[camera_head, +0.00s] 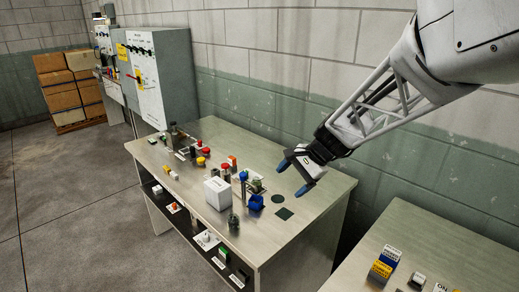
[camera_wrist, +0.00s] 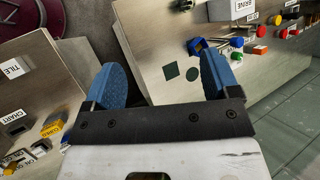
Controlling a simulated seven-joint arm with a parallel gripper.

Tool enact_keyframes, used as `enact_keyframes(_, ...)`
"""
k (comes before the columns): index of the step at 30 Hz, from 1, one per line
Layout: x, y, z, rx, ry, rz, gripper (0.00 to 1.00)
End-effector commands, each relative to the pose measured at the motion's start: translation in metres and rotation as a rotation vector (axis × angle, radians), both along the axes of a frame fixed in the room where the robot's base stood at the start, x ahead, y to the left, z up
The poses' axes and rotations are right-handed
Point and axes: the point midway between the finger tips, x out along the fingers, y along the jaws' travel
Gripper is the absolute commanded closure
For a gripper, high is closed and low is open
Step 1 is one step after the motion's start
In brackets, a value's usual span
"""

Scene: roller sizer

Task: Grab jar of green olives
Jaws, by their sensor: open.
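A small dark green jar-like thing (camera_head: 234,222) stands upright near the front edge of the metal table; it may be the jar of green olives, but its contents are too small to tell. A clear, glassy thing (camera_head: 257,186) stands behind a blue block and could also be a jar. My gripper (camera_head: 294,177) is above the right part of the table, to the right of both. Its blue fingers are apart and empty, as the wrist view (camera_wrist: 161,65) also shows. I cannot make out a jar in the wrist view.
A white box (camera_head: 217,193) stands left of the green thing. A blue holder (camera_head: 256,202) is between it and my gripper. Dark round (camera_head: 278,198) and square (camera_head: 284,213) patches mark a clear area. Several coloured buttons and a dark bottle (camera_head: 174,133) are farther left.

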Motion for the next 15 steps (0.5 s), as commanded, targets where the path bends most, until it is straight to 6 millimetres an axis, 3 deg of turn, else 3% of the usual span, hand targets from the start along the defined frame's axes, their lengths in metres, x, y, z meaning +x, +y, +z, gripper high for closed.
enact_keyframes(15, 0.125, 0.025, -0.065, 0.252, 0.203, -0.280, 0.18)
